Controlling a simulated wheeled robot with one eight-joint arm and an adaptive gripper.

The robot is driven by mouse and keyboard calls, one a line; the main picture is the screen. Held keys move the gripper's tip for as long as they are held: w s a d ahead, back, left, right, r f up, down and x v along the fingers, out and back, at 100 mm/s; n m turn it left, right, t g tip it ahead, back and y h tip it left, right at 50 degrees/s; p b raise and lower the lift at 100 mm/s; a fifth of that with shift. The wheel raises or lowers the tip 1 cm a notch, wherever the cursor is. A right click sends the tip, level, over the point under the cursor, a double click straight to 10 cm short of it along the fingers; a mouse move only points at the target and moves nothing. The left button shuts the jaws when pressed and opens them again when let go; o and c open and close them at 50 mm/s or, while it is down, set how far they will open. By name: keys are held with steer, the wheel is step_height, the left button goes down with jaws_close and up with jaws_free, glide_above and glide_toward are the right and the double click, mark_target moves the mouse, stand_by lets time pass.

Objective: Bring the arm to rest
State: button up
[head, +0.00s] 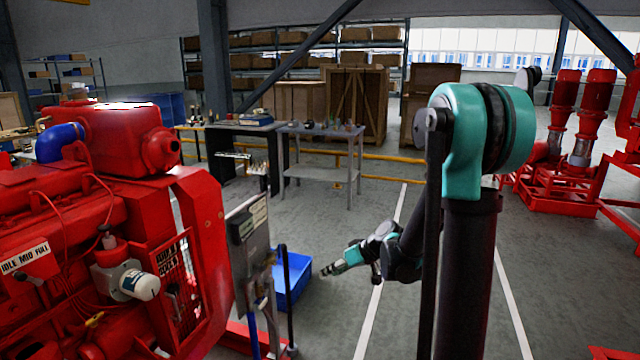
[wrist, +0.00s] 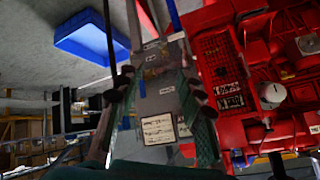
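My arm is in the head view, with its dark column and teal shoulder joint at right of centre. It reaches low over the floor, and my gripper (head: 328,270) points left towards the red diesel pumpset (head: 100,210). In the wrist view my gripper (wrist: 155,84) has its two dark-tipped fingers spread apart. A grey control panel (wrist: 160,103) with a white label shows behind the gap between them. I see nothing held. In the head view the panel (head: 250,240) stands beside the engine, left of the gripper and apart from it.
A blue bin (head: 292,283) sits on the floor near the gripper; it also shows in the wrist view (wrist: 88,38). Workbenches (head: 322,135) and wooden crates (head: 355,105) stand behind. Red pumps (head: 567,120) stand at right. The floor right of the bin is open.

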steer(key=s+d+f+m+h, duration=0.1)
steer(key=s+d+m+h, duration=0.2)
steer(key=s+d, duration=0.4)
steer(key=s+d+f+m+h, duration=0.2)
steer(key=s+d+h, duration=0.3)
steer(key=s, duration=1)
steer(key=d+m, duration=0.1)
steer(key=d, duration=0.2)
steer(key=shift+s+m, duration=0.3)
steer(key=shift+s, duration=0.1)
steer(key=shift+f, duration=0.1)
